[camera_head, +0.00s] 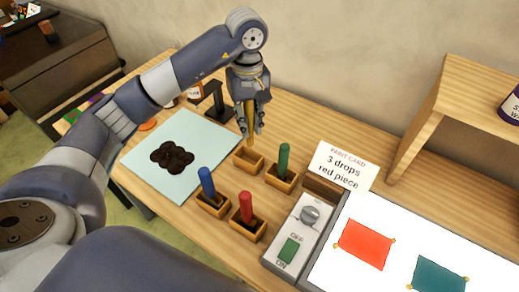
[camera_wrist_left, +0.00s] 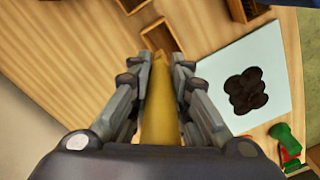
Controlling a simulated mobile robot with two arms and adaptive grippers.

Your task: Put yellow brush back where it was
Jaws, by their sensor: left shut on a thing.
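My left gripper (camera_head: 251,128) points down and is shut on the yellow brush (camera_head: 248,112). The brush also shows between the fingers in the left wrist view (camera_wrist_left: 160,118). Its lower end is close to the back edge of an empty wooden holder (camera_head: 248,168); I cannot tell whether they touch. The empty holder shows just beyond the tip in the left wrist view (camera_wrist_left: 161,35). The green brush (camera_head: 284,158), blue brush (camera_head: 207,182) and red brush (camera_head: 246,208) stand upright in their own holders. My right gripper is out of view.
A pale blue sheet (camera_head: 150,150) with a dark blob (camera_head: 172,157) lies left of the holders. A paint card (camera_head: 342,166), a switch box (camera_head: 296,236) and a lit panel (camera_head: 340,275) lie to the right. A wooden shelf (camera_head: 440,105) stands at the back right.

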